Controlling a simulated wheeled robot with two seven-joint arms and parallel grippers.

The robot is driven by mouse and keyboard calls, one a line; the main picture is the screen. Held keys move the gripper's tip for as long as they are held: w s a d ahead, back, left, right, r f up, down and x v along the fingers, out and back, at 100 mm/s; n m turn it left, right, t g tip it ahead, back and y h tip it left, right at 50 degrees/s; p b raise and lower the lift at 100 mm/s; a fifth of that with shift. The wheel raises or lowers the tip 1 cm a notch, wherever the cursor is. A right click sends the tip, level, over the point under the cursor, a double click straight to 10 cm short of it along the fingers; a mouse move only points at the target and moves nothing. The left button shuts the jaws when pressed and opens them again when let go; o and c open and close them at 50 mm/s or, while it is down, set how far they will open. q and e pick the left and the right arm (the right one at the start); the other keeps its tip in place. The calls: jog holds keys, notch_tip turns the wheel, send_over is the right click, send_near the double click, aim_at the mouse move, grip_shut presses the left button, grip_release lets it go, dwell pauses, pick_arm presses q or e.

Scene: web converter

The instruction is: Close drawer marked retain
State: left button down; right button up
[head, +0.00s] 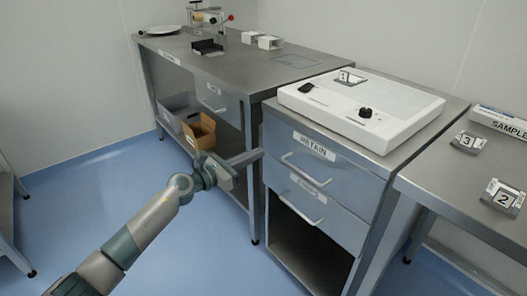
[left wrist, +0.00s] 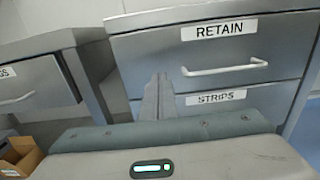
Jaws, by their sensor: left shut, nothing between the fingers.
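The drawer marked RETAIN (head: 345,165) is the top drawer of the grey metal cabinet, with a white label and a pale bar handle (head: 305,169). Its front looks nearly flush with the cabinet; I cannot tell if a small gap is left. In the left wrist view the RETAIN drawer (left wrist: 150,50) fills the upper middle, its handle (left wrist: 225,67) right of my fingers. My left gripper (head: 260,154) is shut and empty, its fingertips close to the drawer's left edge. It also shows in the left wrist view (left wrist: 158,80). I cannot tell whether it touches. My right gripper is out of view.
The STRIPS drawer (head: 325,215) is directly below. A white device (head: 365,105) sits on the cabinet. A bench (head: 215,60) with another drawer (head: 218,100) and a cardboard box (head: 199,131) beneath stands left. Blue floor (head: 80,205) in front is clear.

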pick_arm(q)
jog(key=v, duration=0.6)
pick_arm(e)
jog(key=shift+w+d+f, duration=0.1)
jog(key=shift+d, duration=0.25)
pick_arm(q)
jog(key=shift+s, duration=0.1)
